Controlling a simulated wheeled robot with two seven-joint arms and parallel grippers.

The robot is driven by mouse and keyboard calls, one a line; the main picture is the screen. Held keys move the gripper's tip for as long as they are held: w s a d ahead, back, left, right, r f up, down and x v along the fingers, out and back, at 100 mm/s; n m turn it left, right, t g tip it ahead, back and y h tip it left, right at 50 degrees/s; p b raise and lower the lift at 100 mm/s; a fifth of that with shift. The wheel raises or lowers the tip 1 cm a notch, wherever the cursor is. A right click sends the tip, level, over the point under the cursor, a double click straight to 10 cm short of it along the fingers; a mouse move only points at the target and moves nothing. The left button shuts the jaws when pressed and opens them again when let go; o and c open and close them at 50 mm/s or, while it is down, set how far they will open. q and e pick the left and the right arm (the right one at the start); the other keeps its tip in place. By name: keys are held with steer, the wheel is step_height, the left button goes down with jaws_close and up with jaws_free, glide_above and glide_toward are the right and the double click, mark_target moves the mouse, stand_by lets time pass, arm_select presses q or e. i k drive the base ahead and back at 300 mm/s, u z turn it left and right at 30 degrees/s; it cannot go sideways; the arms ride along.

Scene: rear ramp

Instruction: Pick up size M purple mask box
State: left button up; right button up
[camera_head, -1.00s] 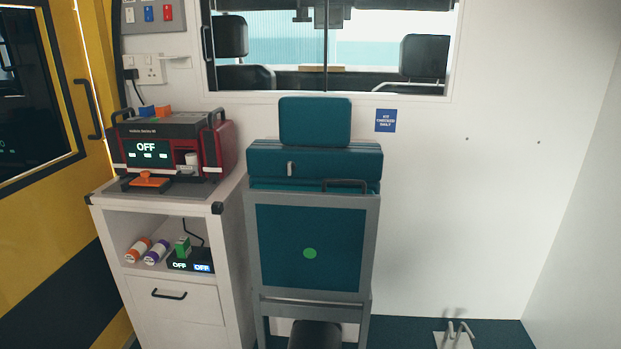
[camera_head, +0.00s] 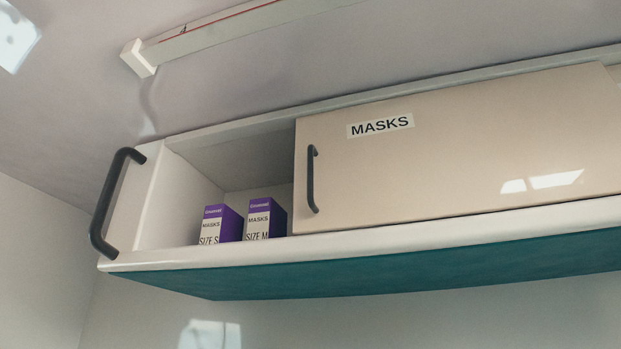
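The size M purple mask box (camera_head: 258,222) stands upright in the open left part of an overhead cabinet. Its white label reads "MASKS" and "SIZE M", and its lower edge is hidden by the cabinet's front lip. A similar purple box marked "SIZE S" (camera_head: 213,225) stands just to its left with a small gap between them. Neither of my grippers shows in the head view.
A beige sliding door (camera_head: 450,150) labelled "MASKS", with a dark vertical handle (camera_head: 312,180), covers the cabinet to the right of the boxes. A black grab handle (camera_head: 112,205) sticks out at the cabinet's left end. A rail (camera_head: 215,28) runs along the ceiling.

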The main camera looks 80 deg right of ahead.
mark_target(267, 219)
steer(key=z, duration=2.7)
steer(key=k, duration=0.9)
steer(key=z, duration=0.4)
